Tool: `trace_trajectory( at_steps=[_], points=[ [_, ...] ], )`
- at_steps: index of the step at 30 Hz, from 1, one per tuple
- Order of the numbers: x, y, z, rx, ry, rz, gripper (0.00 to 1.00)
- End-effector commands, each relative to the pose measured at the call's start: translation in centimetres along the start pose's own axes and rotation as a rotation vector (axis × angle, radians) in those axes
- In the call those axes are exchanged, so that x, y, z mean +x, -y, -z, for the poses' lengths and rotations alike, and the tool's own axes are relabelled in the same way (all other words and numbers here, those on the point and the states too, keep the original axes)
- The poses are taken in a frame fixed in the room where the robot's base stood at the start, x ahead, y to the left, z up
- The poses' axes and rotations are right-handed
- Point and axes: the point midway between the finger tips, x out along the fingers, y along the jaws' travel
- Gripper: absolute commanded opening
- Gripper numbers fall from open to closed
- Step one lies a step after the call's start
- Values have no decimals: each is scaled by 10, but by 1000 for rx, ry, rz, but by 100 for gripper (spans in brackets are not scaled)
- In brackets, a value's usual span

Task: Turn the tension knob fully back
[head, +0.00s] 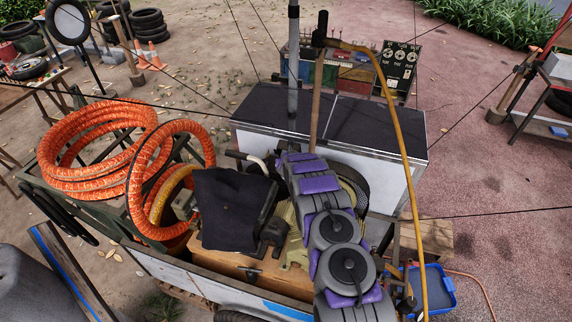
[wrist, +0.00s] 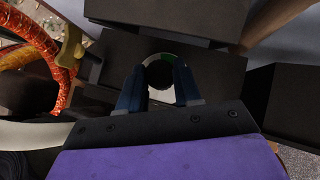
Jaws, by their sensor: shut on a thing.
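The tension knob (wrist: 159,75) shows in the wrist view as a dark round knob on a pale disc with a green mark. My gripper (wrist: 160,88) has its two dark blue fingers on either side of the knob, shut on it. In the head view my grey and purple arm reaches away over the cart (head: 270,272), and my gripper's fingers and the knob are hidden there behind the arm and the dark parts. How far the knob is turned cannot be told.
Dark boxy blocks surround the knob closely in the wrist view. Orange hose coils (head: 100,150) lie left of the arm. A white cabinet with a dark top (head: 375,130) stands beyond it. A yellow hose (head: 400,130) hangs to the right, above a blue bin (head: 436,288).

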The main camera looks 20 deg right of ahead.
Motion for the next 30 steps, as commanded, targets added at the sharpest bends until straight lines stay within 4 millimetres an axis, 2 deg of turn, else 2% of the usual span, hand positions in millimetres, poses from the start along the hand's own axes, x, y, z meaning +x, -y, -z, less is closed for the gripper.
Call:
trace_trajectory(
  at_steps=[1, 2, 9, 20, 30],
  points=[
    [-2, -2, -7, -1, 11, -4, 3],
    [-2, -2, -7, -1, 11, -4, 35],
    [-2, -1, -4, 0, 6, -2, 58],
    [-2, 1, -3, -2, 5, 2, 59],
    [-13, 6, -5, -10, 7, 15, 59]
  ],
)
